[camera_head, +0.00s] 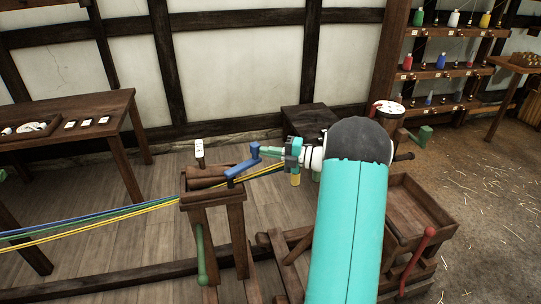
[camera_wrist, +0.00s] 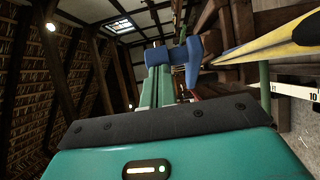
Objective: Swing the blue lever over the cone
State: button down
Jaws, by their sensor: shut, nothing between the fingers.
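The blue lever (camera_head: 243,164) stands on the wooden post stand (camera_head: 213,198), its low end at the stand's right side and its raised end toward my gripper. It also shows in the wrist view (camera_wrist: 190,60), just beyond the fingertips. My gripper (camera_head: 264,152) is shut and empty, its green fingers pointing left at the lever's raised end. I cannot tell whether they touch it. A brown wooden piece (camera_head: 206,178), seemingly the cone, lies on top of the stand to the left of the lever.
Blue, green and yellow strands (camera_head: 100,225) run from the left to the stand and on behind the lever. A green handle (camera_head: 201,255) hangs on the stand. A white marked card (camera_head: 199,148) stands behind. A red lever (camera_head: 418,260) and wooden tray (camera_head: 415,210) are at right.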

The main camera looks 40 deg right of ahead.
jog(key=shift+w, duration=0.3)
dwell(0.5)
